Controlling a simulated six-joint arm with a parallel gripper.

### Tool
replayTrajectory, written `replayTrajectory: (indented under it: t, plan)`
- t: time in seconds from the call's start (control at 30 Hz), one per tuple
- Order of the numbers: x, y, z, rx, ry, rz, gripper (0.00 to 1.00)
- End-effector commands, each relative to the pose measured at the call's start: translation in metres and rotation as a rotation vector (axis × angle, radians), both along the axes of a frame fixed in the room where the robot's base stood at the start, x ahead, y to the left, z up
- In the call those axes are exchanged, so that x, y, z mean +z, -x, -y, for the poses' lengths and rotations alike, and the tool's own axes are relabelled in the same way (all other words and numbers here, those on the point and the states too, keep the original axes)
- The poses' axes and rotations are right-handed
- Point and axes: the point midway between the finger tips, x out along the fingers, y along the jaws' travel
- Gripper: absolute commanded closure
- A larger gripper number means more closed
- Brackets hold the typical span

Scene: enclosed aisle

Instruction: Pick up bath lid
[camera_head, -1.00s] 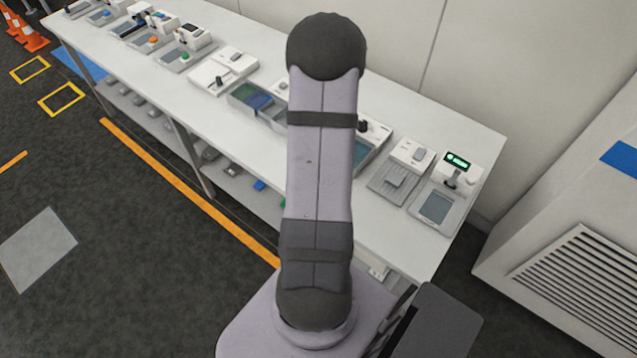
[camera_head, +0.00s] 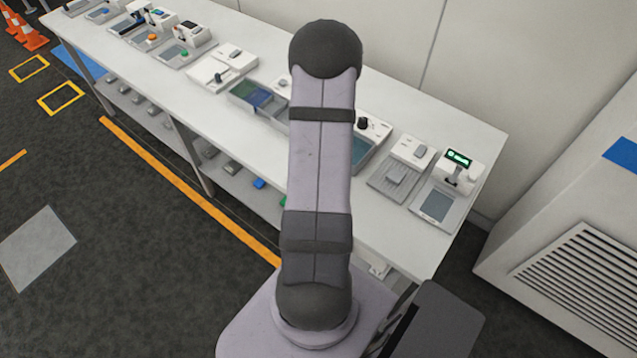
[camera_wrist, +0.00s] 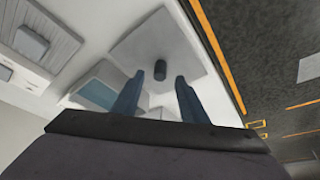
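The bath lid (camera_wrist: 158,36) is a flat, light grey square plate with a short black cylindrical knob (camera_wrist: 160,70) at its middle. It lies on the white bench beside an open blue-lined bath (camera_wrist: 102,94). My gripper (camera_wrist: 159,77) is open, with its two dark fingers on either side of the knob in the wrist view. I cannot tell whether the fingertips reach down to the knob's height. In the head view my arm hides my gripper and this lid. Part of the blue-lined bath (camera_head: 361,152) shows just right of my arm.
The long white bench (camera_head: 392,230) carries several small devices. A grey ribbed plate (camera_head: 388,190) and a device with a green display (camera_head: 458,158) stand at its right end. A white vented cabinet (camera_head: 560,215) is at the right. Dark floor with an orange line (camera_head: 190,190) lies in front.

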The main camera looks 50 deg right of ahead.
Motion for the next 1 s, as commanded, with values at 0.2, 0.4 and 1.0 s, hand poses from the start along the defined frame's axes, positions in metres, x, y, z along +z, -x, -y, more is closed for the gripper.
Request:
replayTrajectory:
  t: [0.2, 0.4, 1.0]
  plan:
    - [-0.022, -0.005, 0.005, 0.0, -0.002, -0.001, 0.6]
    - [-0.032, -0.008, 0.008, 0.001, 0.0, -0.001, 0.6]
    - [-0.032, -0.008, 0.009, 0.001, 0.001, 0.0, 1.0]
